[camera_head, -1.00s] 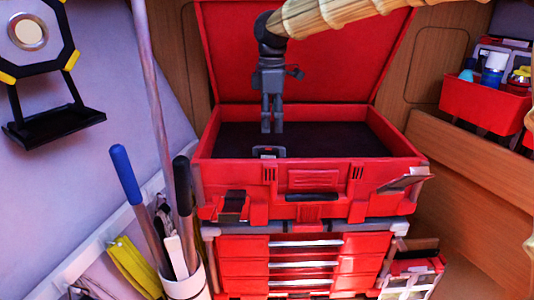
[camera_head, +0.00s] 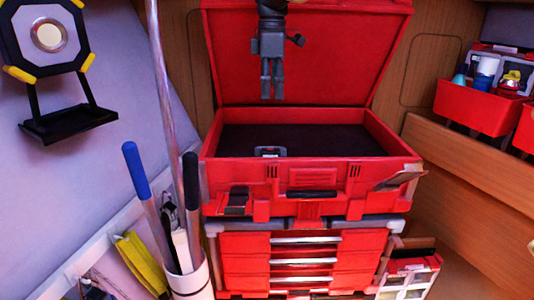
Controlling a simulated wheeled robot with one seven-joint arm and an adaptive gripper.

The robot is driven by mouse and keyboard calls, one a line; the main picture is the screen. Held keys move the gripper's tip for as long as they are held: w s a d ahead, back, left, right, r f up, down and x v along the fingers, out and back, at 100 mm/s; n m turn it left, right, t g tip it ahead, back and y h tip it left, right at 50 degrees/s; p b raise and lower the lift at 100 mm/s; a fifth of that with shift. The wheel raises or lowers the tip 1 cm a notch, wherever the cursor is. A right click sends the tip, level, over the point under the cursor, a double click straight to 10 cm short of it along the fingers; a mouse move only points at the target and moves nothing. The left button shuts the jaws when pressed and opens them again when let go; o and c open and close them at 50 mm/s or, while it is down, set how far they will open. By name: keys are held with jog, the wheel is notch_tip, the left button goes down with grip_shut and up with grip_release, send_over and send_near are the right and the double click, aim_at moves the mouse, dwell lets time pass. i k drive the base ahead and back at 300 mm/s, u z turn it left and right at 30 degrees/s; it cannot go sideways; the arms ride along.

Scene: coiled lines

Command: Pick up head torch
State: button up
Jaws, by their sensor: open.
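My gripper (camera_head: 271,97) hangs fingers-down in front of the raised red lid, above the open toolbox (camera_head: 310,172). Its two fingers are apart with a narrow gap, and nothing shows between them. A small grey and white object (camera_head: 270,152) with a dark face sits inside the toolbox at its front wall, partly hidden by the rim. It may be the head torch, but it is too small to be sure. It lies below the gripper, well apart from it.
The raised lid (camera_head: 330,55) stands behind the gripper. The dark toolbox floor (camera_head: 330,138) looks otherwise bare. A drawer unit (camera_head: 245,265) supports the toolbox. A white holder (camera_head: 190,282) with long handles stands at left. A red bin (camera_head: 480,107) with bottles is at right.

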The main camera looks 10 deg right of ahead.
aim_at(261, 151)
jog(key=k, duration=1)
